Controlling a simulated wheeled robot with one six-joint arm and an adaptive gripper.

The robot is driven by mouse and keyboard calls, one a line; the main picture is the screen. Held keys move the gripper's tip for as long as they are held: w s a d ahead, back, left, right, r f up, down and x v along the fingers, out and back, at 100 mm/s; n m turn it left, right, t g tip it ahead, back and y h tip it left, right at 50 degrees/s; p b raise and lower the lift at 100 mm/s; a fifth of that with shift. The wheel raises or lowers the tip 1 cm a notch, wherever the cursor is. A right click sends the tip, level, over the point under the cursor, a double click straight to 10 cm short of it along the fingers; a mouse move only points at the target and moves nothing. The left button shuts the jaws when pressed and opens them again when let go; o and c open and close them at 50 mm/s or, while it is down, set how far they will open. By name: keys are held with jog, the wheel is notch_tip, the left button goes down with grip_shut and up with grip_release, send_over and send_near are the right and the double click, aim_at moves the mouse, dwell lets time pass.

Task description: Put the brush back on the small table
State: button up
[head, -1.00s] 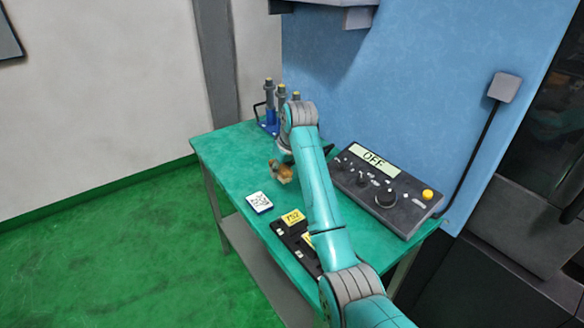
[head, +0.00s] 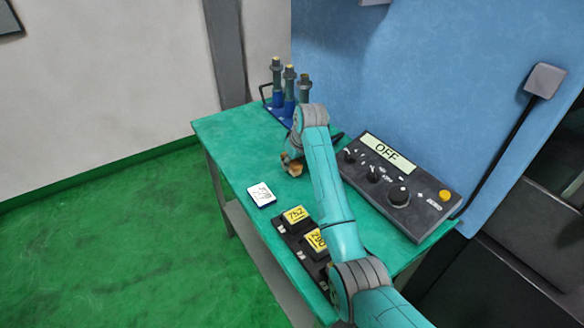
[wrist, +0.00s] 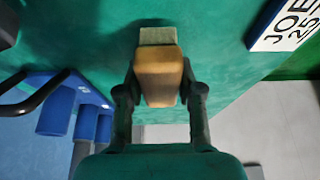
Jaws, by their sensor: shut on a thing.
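The brush has a tan wooden handle and a pale end; it shows between the fingers in the wrist view (wrist: 158,72) and small beside my arm in the head view (head: 294,168). My gripper (wrist: 160,95) is shut on the brush's handle, one finger on each side. The small table has a green top (head: 238,150). The brush is over this top, its pale end toward the surface. I cannot tell whether it touches. My arm hides part of the gripper in the head view.
A blue rack with upright tools (head: 289,98) stands at the table's back. A white card (head: 261,194) lies near the left edge. A black tray with yellow blocks (head: 298,217) is at the front. A control box reading OFF (head: 402,187) stands at right. Bare green surface lies left of the brush.

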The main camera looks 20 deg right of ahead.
jog(key=shift+f, duration=1.1)
jog(key=shift+f, duration=0.15)
jog(key=o, duration=1.1)
jog(key=v, duration=1.2)
